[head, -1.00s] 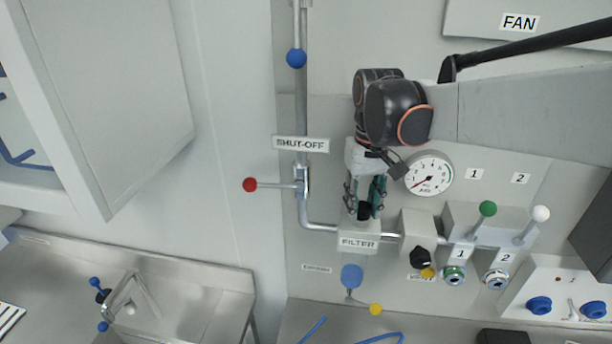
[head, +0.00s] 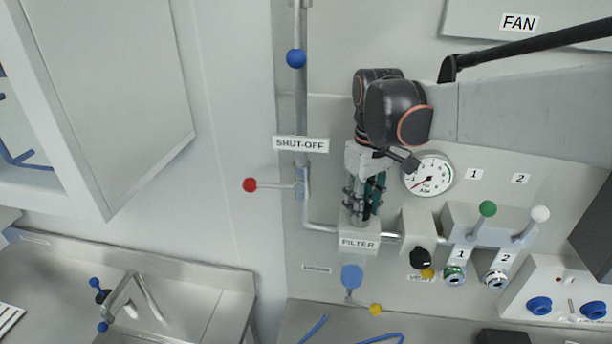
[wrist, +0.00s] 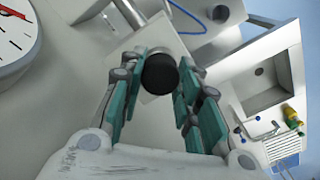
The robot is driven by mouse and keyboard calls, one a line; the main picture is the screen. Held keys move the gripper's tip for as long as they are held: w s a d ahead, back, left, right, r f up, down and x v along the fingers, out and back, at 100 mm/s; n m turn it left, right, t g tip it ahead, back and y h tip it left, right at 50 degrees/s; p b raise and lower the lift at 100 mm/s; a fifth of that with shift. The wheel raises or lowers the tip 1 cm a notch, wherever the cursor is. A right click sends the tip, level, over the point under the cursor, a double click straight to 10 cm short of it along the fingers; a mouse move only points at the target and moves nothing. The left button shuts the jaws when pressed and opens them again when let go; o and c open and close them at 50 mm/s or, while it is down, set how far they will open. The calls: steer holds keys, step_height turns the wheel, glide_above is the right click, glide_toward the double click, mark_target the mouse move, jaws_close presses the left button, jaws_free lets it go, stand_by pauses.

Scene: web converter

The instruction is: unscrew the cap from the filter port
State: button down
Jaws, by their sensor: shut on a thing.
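The filter block (head: 352,232), with its FILTER label (head: 358,244), sits on the pipe below my gripper in the head view. My gripper (head: 362,208) points down at the top of this block. In the wrist view my gripper (wrist: 160,82) is shut on the round black cap (wrist: 160,74), with one teal-padded finger on each side. The filter block (wrist: 155,105) shows pale around and behind the cap. In the head view the fingers hide the cap. I cannot tell whether the cap is still seated on the port.
A round gauge (head: 428,176) is close to the right of my wrist. A red-knobbed shut-off lever (head: 250,185) and vertical pipe (head: 301,110) stand to the left. A black knob (head: 421,258) and the green (head: 488,209) and white (head: 540,213) levers are on the right.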

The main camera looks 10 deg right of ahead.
steer(key=n, duration=0.3)
steer(key=shift+n, duration=0.4)
steer(key=n, duration=0.3)
steer(key=shift+n, duration=0.4)
steer(key=c, duration=1.3)
jaws_free()
steer(key=shift+a, duration=0.1)
steer(key=m, duration=0.4)
